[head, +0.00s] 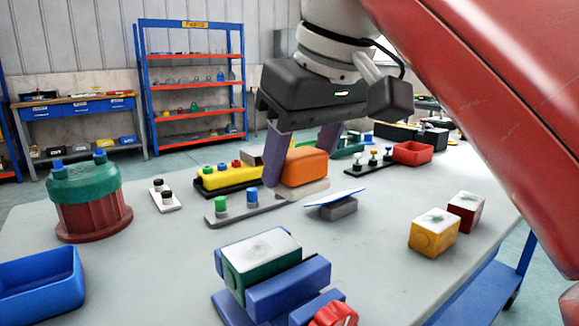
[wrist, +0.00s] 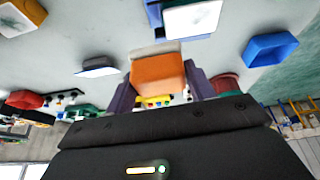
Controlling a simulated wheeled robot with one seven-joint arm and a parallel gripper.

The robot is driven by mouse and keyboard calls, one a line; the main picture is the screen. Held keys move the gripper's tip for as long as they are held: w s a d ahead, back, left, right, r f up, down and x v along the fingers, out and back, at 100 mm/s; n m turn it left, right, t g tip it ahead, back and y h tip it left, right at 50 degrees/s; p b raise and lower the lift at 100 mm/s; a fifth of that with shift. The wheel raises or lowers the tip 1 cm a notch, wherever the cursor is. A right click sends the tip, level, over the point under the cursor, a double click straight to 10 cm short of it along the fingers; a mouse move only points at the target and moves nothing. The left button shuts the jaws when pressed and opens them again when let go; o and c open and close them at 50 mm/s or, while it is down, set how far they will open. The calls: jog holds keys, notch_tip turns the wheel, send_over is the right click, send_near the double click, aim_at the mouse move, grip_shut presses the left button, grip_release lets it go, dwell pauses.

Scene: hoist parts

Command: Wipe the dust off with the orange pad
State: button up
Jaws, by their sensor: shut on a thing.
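The orange pad (head: 306,168) has a pale sole and sits between the two purple fingers of my gripper (head: 305,155), which is shut on it. In the wrist view the pad (wrist: 158,74) fills the space between the fingertips (wrist: 160,92). I cannot tell whether its sole touches the table or hangs just above it. A green block with a white top (head: 262,255) carries a grey dusty smudge and rests on a blue-purple holder. A yellow block (head: 433,236) and a dark red block (head: 466,211) also have white tops with grey smudges. My gripper is behind all three blocks.
A tilted blue-white plate on a grey block (head: 338,207) stands just in front of the pad. A grey strip with green and blue posts (head: 237,210) is beside it. A blue bin (head: 40,285), a green-topped red drum (head: 90,205) and a red tray (head: 412,153) stand around.

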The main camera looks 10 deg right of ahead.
jog(key=shift+r, duration=0.4)
jog(key=shift+r, duration=1.5)
